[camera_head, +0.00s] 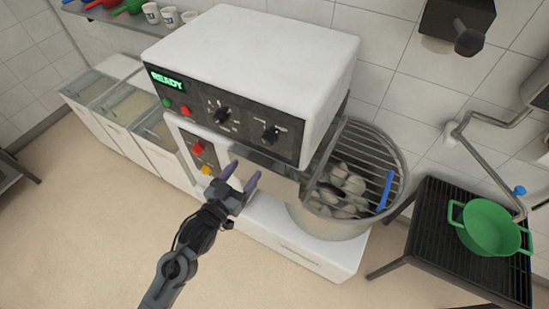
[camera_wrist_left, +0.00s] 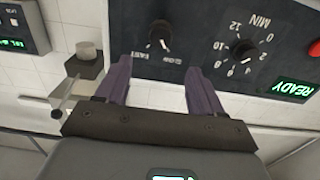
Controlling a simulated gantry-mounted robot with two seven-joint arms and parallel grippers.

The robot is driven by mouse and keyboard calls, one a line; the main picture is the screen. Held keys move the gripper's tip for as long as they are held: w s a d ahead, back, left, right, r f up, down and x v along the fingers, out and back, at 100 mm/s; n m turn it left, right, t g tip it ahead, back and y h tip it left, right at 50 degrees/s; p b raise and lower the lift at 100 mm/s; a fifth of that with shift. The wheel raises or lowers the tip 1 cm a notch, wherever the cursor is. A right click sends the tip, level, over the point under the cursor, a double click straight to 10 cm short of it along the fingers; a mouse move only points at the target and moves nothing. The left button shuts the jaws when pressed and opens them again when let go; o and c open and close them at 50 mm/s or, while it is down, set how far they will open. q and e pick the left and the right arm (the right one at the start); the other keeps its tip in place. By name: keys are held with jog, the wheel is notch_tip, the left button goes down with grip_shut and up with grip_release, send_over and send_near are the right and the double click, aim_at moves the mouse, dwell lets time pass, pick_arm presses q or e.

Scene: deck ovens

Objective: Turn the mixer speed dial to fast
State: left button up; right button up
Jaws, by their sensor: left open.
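The mixer (camera_head: 255,45) is a white box with a dark control panel. Its speed dial (camera_head: 270,132) is the black knob on the right of the panel. In the left wrist view, which shows the panel upside down, the speed dial (camera_wrist_left: 160,35) has lettering beside it; its exact setting is hard to read. The timer dial (camera_head: 222,114) is to its left, and also shows with minute numbers in the left wrist view (camera_wrist_left: 243,48). My left gripper (camera_head: 242,172) is open and empty, below and in front of the panel. In the wrist view its fingers (camera_wrist_left: 158,65) straddle the speed dial's direction, apart from it. My right gripper is not seen.
The panel also has a green READY display (camera_head: 166,80) and red button (camera_head: 186,111). A wire-guarded bowl (camera_head: 330,218) is at the mixer's right. A green pot (camera_head: 490,228) stands on a black rack at far right. Bins (camera_head: 103,88) are on the left.

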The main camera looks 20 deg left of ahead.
aim_at(265, 142)
pick_arm(q)
jog(key=w, duration=0.3)
jog(key=w+d, duration=0.1)
jog(key=w, duration=0.3)
jog(key=w+d, duration=0.1)
jog(key=w, duration=0.2)
jog(key=shift+w+p, duration=0.35)
jog(key=c, duration=1)
